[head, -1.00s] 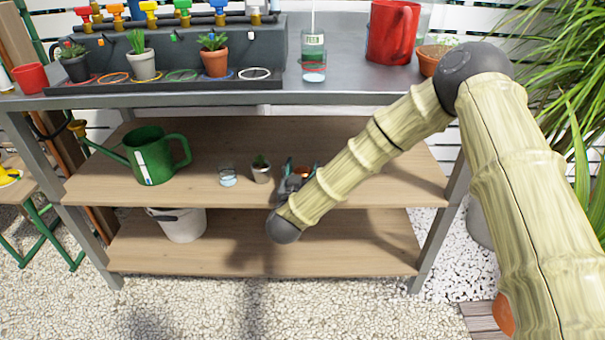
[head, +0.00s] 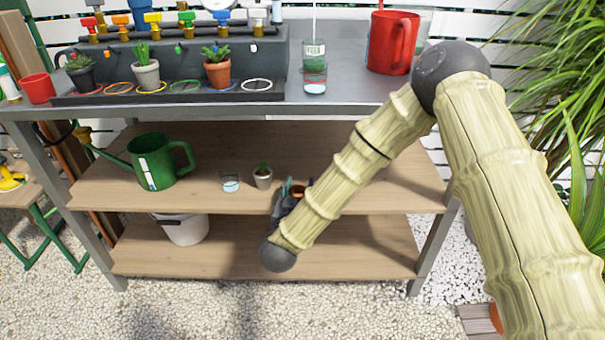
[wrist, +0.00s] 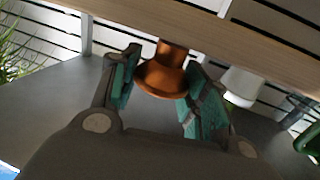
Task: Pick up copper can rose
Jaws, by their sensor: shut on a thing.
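The copper can rose (wrist: 162,72) is an orange-brown flared piece between the teal-padded fingers of my gripper (wrist: 160,88) in the wrist view. My gripper is shut on it; the right finger overlaps its edge, and the left finger's contact is hard to see. In the head view my gripper (head: 287,190) is at the middle shelf's front, right of the small potted plant. A bit of the copper rose (head: 298,191) shows there, the rest hidden by my gripper and arm.
The middle shelf (head: 340,196) also holds a green watering can (head: 156,165), a glass (head: 230,183) and a small potted plant (head: 263,179). The workbench top (head: 350,92) lies above, with a red jug (head: 390,45). A white bucket (head: 184,230) is below.

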